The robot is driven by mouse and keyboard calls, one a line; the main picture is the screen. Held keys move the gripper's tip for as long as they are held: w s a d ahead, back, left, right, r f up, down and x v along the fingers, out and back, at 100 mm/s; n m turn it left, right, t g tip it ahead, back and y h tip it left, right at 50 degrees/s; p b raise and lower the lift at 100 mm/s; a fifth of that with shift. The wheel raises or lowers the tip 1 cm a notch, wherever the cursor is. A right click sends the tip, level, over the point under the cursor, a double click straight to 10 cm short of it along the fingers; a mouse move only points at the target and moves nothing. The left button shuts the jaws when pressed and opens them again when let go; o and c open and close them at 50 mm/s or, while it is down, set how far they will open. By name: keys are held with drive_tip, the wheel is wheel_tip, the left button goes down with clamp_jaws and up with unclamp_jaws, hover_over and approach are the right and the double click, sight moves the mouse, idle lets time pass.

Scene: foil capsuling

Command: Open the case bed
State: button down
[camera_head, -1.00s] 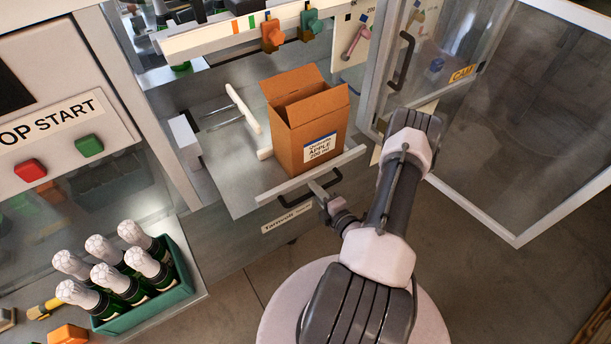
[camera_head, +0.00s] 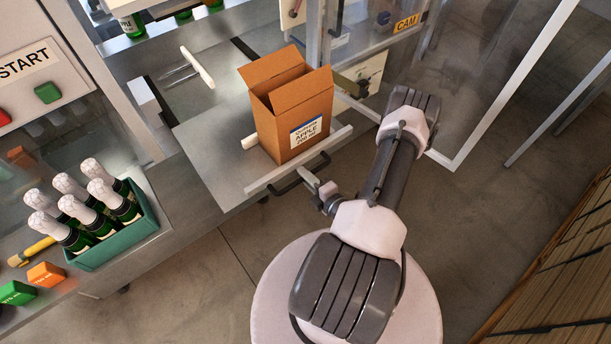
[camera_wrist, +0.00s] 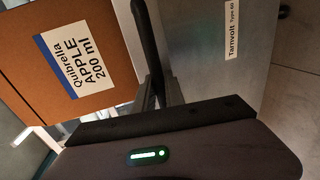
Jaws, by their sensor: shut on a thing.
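The case bed (camera_head: 205,150) is a flat metal tray with a pale front rail (camera_head: 262,183), sticking out from the machine's front. An open-topped brown carton labelled APPLE 200 ml (camera_head: 295,110) stands upright on it. The bed's dark bar handle (camera_head: 280,190) runs along the front rail and shows in the wrist view (camera_wrist: 147,40). My gripper (camera_head: 313,180) is shut on this handle. Its fingers also show around the bar in the wrist view (camera_wrist: 158,92). The fingertips are partly hidden by the handle.
A green crate (camera_head: 118,250) of foil-topped bottles stands at left, with orange (camera_head: 46,274) and green (camera_head: 15,293) blocks nearby. Grey floor (camera_head: 215,285) is clear in front.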

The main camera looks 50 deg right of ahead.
drive_tip(key=shift+s, duration=0.25)
drive_tip(key=c, duration=1.4)
unclamp_jaws()
drive_tip(key=shift+c, duration=0.2)
